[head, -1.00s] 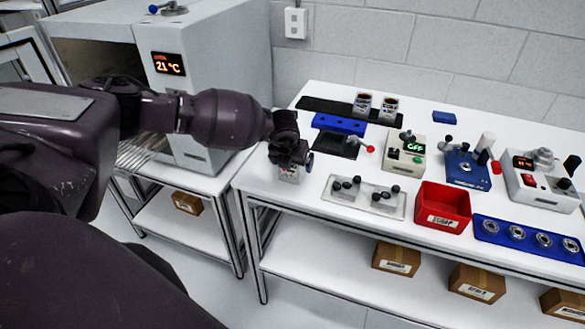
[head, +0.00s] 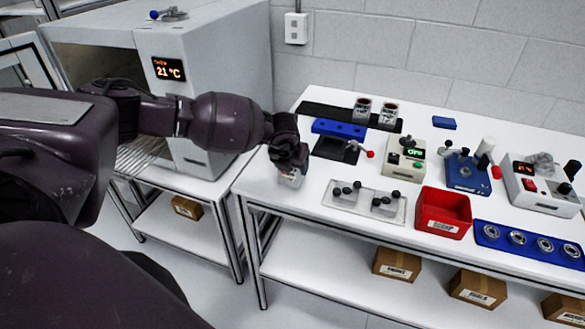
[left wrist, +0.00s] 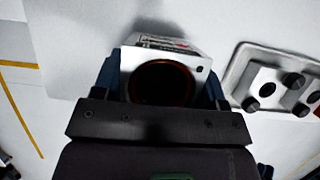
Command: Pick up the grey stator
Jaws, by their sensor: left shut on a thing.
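My left gripper (head: 290,166) is over the left front part of the white table. It is shut on a grey stator (head: 291,181), whose lower part with a label shows below the fingers. In the left wrist view, the stator (left wrist: 190,65) sits between the blue fingers of the gripper (left wrist: 162,82), with its round dark bore and coppery rim facing the camera. I cannot tell whether the stator touches the table. Two similar grey parts with coppery tops (head: 362,108) stand at the back of the table. My right gripper is not in view.
A clear tray with black knobs (head: 340,203) lies right of the gripper. A red bin (head: 430,222), a blue block with holes (head: 338,128), a black plate with a red-tipped lever (head: 330,148) and several devices stand farther right and back. A grey oven (head: 235,90) stands left.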

